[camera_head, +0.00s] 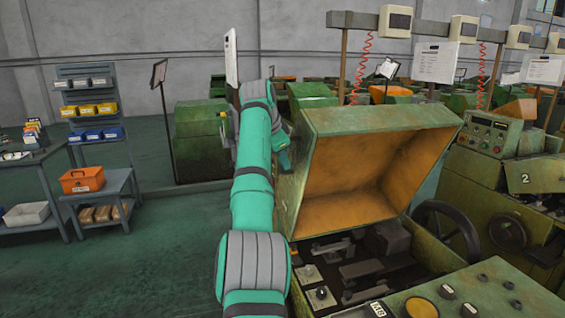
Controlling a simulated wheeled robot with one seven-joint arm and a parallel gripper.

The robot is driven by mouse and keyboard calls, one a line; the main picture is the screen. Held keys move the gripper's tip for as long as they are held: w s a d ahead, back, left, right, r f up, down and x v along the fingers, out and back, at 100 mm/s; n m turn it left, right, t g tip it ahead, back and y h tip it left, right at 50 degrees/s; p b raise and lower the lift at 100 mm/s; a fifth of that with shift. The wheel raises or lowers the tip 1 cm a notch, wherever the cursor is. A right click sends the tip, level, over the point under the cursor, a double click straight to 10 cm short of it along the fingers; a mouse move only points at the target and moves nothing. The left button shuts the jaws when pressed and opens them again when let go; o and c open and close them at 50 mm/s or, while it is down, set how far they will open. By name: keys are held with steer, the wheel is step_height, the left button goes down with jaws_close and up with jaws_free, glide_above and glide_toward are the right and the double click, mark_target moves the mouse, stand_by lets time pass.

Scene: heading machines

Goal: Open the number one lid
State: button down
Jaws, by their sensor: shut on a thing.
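The green lid (378,172) of the nearest machine stands raised, its orange-brown inside facing me. The machine's opening (365,262) below it is uncovered and shows dark metal parts. My teal arm reaches forward along the left of the lid. My gripper (284,156) is at the lid's left side, by its upper edge, and is shut on the lid. Its fingertips and the exact spot they hold are mostly hidden by my arm and the lid. No number shows on this machine.
A control panel with buttons (455,297) is at the front right. A dark handwheel (446,229) and a machine marked 2 (510,205) stand to the right. The floor between is clear.

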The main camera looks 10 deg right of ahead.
steer(key=shift+f, duration=0.1)
steer(key=c, duration=1.8)
jaws_free()
steer(key=shift+w, duration=0.1)
steer(key=shift+o, duration=0.2)
steer(key=v, duration=1.1)
steer(key=shift+d, duration=0.1)
